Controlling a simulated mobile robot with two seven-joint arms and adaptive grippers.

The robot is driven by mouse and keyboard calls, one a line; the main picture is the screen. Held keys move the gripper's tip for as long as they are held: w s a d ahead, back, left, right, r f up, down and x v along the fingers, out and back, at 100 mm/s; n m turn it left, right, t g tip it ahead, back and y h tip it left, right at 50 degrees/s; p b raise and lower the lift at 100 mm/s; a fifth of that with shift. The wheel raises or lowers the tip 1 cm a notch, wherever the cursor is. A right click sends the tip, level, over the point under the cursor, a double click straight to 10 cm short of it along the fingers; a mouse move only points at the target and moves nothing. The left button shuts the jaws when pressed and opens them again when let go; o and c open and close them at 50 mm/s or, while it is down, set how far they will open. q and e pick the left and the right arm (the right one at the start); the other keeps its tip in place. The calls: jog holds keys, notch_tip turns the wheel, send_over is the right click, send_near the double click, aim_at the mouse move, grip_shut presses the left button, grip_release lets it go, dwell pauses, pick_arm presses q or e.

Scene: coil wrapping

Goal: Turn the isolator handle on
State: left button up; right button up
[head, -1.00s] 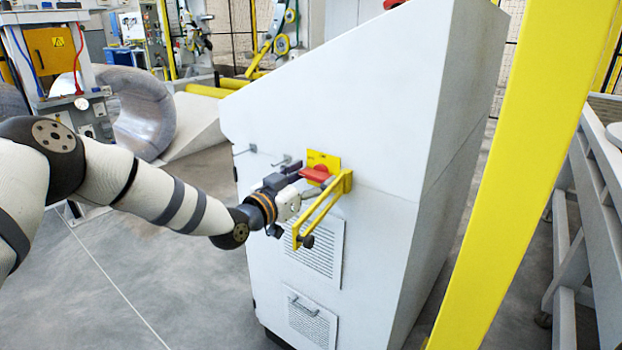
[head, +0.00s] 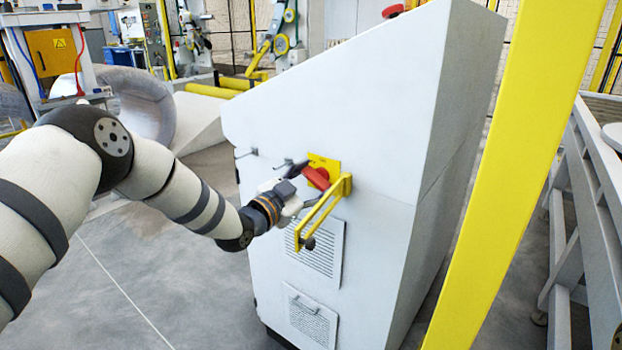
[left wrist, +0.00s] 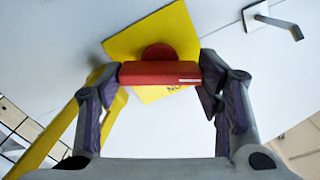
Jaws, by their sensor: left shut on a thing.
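The isolator handle (head: 319,178) is a red bar on a round red hub, set on a yellow plate (head: 327,161) on the sloped white cabinet's front. In the head view the bar slants down to the right. My left gripper (head: 306,186) is at the handle. In the left wrist view the red handle (left wrist: 160,73) lies crosswise between the two fingertips of my left gripper (left wrist: 159,76), which are shut on its ends. The yellow plate (left wrist: 150,42) looks tilted behind it, its lettering mostly hidden. My right gripper is not in view.
A yellow guard bracket (head: 325,209) juts out beside the handle, close to my left gripper. A small grey hook-like handle (left wrist: 272,22) is on the cabinet (head: 350,110). A yellow post (head: 515,180) stands at right. Floor left of the cabinet is clear.

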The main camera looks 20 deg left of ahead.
pick_arm(q)
jog(key=m+p, duration=0.1)
jog(key=m, duration=0.5)
jog(key=shift+d, duration=0.1)
jog(key=m, duration=0.3)
jog(key=shift+m+p, duration=0.3)
jog(key=shift+m, duration=0.1)
jog(key=shift+f+m, duration=0.1)
jog(key=shift+m, duration=1.2)
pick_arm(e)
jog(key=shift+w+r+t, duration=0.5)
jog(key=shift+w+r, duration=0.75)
pick_arm(q)
jog(key=o, duration=0.9)
jog(key=v, duration=1.2)
